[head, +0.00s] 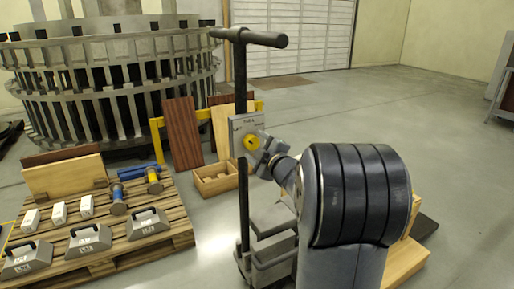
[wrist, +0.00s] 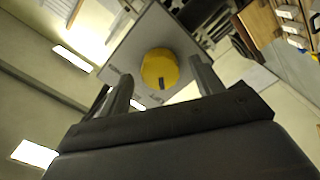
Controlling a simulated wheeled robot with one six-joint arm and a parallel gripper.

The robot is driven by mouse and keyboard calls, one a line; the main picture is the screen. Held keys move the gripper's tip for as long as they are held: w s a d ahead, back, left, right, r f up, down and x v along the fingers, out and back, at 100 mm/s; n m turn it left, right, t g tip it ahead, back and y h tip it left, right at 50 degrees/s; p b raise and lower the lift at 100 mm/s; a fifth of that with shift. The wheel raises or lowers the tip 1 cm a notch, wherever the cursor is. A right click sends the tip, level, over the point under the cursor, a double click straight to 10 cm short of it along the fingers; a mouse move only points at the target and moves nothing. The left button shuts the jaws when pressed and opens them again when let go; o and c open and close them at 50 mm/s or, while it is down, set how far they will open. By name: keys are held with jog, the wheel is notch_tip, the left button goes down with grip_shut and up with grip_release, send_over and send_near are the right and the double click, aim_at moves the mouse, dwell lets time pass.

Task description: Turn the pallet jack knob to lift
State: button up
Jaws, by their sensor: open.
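The pallet jack (head: 241,90) stands upright, with a dark column and a T-shaped handle at the top. A grey plate on the column carries the yellow round knob (head: 251,142), which has a dark mark. In the wrist view the knob (wrist: 160,69) sits on the grey plate (wrist: 132,48), with its dark mark pointing toward the bottom of the picture. My gripper (head: 262,148) is in front of the plate, close to the knob. In the wrist view my gripper (wrist: 163,82) is open, its two fingers on either side of the knob; I cannot tell whether they touch it.
A wooden pallet (head: 150,245) with grey handled weights, white blocks and blue and yellow tools lies at the left. A large round metal structure (head: 110,90) is at the back left. Open floor lies at the right.

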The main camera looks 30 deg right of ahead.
jog(key=s+p, duration=0.1)
jog(key=s, duration=0.9)
jog(key=shift+s+d+p, duration=0.2)
jog(key=shift+s+p, duration=0.2)
jog(key=w+b, duration=0.1)
jog(key=w, duration=0.8)
jog(key=shift+w+a+b, duration=0.2)
jog(key=shift+w+b, duration=0.15)
jog(key=shift+w, duration=0.65)
jog(key=shift+s, duration=0.1)
